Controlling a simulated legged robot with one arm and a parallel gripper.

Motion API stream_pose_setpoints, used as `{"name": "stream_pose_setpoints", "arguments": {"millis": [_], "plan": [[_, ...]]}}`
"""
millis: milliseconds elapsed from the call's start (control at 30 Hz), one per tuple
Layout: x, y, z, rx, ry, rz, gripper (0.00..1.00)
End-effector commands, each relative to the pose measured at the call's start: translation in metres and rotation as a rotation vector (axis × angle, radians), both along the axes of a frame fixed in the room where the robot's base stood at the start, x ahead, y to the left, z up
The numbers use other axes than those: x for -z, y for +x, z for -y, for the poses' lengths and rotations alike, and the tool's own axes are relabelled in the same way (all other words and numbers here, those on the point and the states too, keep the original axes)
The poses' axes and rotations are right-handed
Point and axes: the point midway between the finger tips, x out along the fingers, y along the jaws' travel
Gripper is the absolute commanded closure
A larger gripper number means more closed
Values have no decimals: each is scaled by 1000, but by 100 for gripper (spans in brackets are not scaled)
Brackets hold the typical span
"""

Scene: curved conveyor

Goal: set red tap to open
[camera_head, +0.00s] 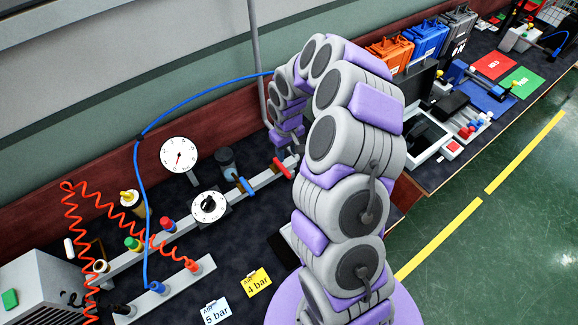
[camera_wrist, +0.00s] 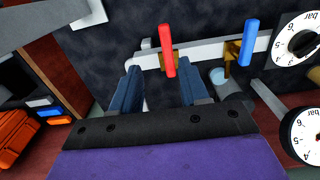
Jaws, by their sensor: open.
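The red tap sits on the pale pipe near its far end. In the wrist view its red handle (camera_wrist: 168,50) points up and down the picture, crossing the pipe (camera_wrist: 205,55); its brass body shows behind. The red handle also shows in the head view (camera_head: 283,168), lying across the pipe just beside my gripper. My gripper (camera_wrist: 158,80) is open and empty, with two blue-grey fingers apart. The red handle's lower end lies between and just beyond the fingertips in the picture. I see no contact. In the head view the fingertips are largely hidden.
A round gauge (camera_head: 179,155) and a black-knobbed dial (camera_head: 209,206) stand farther left. Orange coiled hose (camera_head: 97,195) and blue hose (camera_head: 140,190) hang left. Orange and blue cases (camera_head: 428,40) stand back right.

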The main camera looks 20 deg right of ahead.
Motion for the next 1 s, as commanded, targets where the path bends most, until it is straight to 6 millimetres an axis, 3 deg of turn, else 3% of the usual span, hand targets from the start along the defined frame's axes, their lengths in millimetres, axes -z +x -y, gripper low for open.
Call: {"name": "stream_pose_setpoints", "arguments": {"millis": [200, 500, 900, 1000], "plan": [[46, -1, 1, -2, 4, -5, 55], [86, -1, 13, 0, 15, -2, 55], [90, 0, 0, -2, 1, 0, 55], [91, 0, 3, -2, 5, 0, 64]]}}
